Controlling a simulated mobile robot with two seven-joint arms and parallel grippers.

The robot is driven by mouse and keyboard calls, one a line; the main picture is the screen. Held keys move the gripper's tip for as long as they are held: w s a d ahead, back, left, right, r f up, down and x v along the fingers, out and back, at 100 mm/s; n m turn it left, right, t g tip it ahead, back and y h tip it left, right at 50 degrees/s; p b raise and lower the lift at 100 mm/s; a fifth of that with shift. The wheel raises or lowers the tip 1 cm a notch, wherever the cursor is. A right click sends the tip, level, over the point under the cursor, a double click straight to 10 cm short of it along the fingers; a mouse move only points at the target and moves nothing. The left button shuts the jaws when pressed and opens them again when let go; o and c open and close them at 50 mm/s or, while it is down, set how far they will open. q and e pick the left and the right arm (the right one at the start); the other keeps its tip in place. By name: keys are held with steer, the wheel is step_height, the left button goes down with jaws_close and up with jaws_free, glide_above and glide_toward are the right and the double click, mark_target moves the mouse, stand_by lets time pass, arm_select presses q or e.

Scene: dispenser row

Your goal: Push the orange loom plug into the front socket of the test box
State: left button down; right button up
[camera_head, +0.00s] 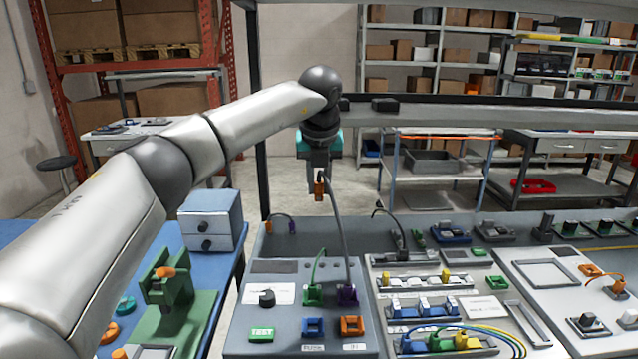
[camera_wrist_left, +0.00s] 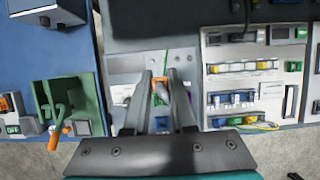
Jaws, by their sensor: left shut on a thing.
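The orange loom plug (camera_head: 319,189) hangs between the fingertips of my left gripper (camera_head: 319,178), which is shut on it. It is held in the air above and behind the grey test box (camera_head: 262,326). A grey cable runs down from near the plug toward the purple connector (camera_head: 347,294) on the box. An orange socket (camera_head: 351,326) and a blue socket (camera_head: 313,327) sit on the box's front part. In the left wrist view, the orange plug (camera_wrist_left: 161,83) shows between the two fingers (camera_wrist_left: 160,84), which partly cover the box. My right gripper is out of view.
A green fixture (camera_head: 170,296) stands on the blue bench at left. Panels with connectors (camera_head: 425,308) lie to the right.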

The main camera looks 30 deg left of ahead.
arm_select(q)
steer(key=s+d+f+b, duration=0.35)
steer(key=d+f, duration=0.35)
steer(key=f, duration=0.3)
steer(key=b, duration=0.2)
glide_above(351, 317)
steer(key=s, duration=0.1)
steer(key=f, duration=0.5)
steer(key=shift+s+d+f, duration=0.1)
steer(key=shift+d+f, duration=0.2)
steer(key=shift+d, duration=0.05)
steer(key=shift+f, duration=1.05)
steer(key=shift+b, duration=0.35)
steer(key=shift+f, duration=0.1)
steer(key=shift+f+b, duration=0.15)
steer(key=shift+b, duration=0.2)
steer(key=shift+f+b, duration=0.45)
steer(key=shift+b, duration=0.15)
